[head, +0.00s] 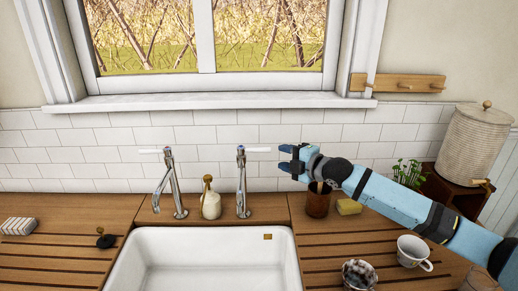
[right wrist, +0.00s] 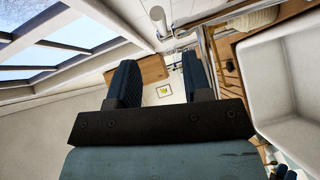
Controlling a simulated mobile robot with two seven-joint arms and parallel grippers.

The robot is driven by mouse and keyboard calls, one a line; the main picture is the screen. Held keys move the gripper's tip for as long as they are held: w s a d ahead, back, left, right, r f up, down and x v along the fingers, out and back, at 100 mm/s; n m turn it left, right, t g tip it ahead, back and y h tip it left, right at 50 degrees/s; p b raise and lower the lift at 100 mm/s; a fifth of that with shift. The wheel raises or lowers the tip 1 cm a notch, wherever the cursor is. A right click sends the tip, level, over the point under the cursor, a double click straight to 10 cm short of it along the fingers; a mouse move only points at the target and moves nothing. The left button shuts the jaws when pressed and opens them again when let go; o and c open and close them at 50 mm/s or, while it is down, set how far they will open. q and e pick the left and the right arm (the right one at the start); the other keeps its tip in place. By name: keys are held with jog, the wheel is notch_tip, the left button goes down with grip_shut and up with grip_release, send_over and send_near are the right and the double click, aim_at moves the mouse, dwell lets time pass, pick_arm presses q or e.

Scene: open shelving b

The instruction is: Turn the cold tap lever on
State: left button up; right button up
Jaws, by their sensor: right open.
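Two chrome taps stand behind the white sink: the left tap (head: 172,185) with a pale lever (head: 149,151) pointing left, and the right tap (head: 242,185) with a white lever (head: 259,149) pointing right. I cannot clearly read the hot or cold marking on either. My right gripper (head: 283,158) is open and empty, just right of the right tap's lever tip, apart from it. In the right wrist view a white rod end (right wrist: 158,16), which looks like that lever, lies beyond the open fingers (right wrist: 160,85). My left gripper is out of view.
A soap bottle (head: 210,201) stands between the taps. A brown cup (head: 318,200) and a yellow sponge (head: 348,207) sit below my right forearm. Mugs (head: 412,251) stand on the right drainboard. The sink (head: 205,270) is empty where visible; the window sill (head: 220,101) is above.

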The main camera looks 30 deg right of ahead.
aim_at(262, 151)
jog(key=p+x, duration=0.1)
jog(key=x, duration=0.9)
jog(key=shift+w, duration=0.15)
grip_shut()
